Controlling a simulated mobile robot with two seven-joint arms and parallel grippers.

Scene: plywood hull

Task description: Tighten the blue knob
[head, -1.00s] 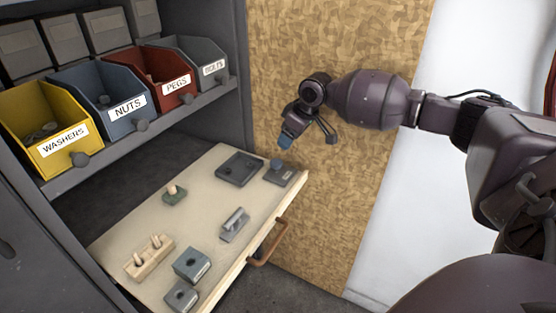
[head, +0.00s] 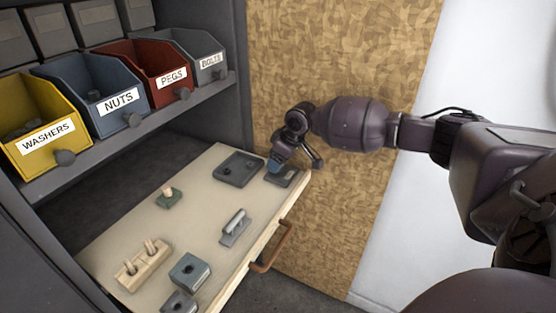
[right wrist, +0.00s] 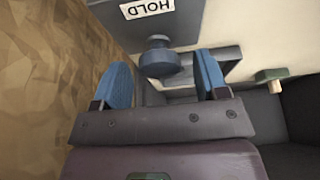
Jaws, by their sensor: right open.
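The blue knob (right wrist: 160,57) stands on a grey block with a HOLD label (right wrist: 147,10) in the right wrist view. In the head view this block (head: 289,180) sits at the far right corner of the pulled-out drawer board, and my gripper covers the knob. My right gripper (head: 275,164) is over the block. In the right wrist view its two blue fingertips (right wrist: 164,76) are apart, one to each side of the knob, with a gap on both sides. The knob appears just beyond the fingers, not gripped. My left gripper is not in view.
The drawer board (head: 205,215) also bears a grey plate (head: 239,169), a green block with a peg (head: 169,198), a grey handle piece (head: 235,228), a wooden peg block (head: 142,266) and blue-grey blocks (head: 190,271). Labelled bins (head: 118,100) stand on the shelf above. A plywood wall (head: 340,40) is behind.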

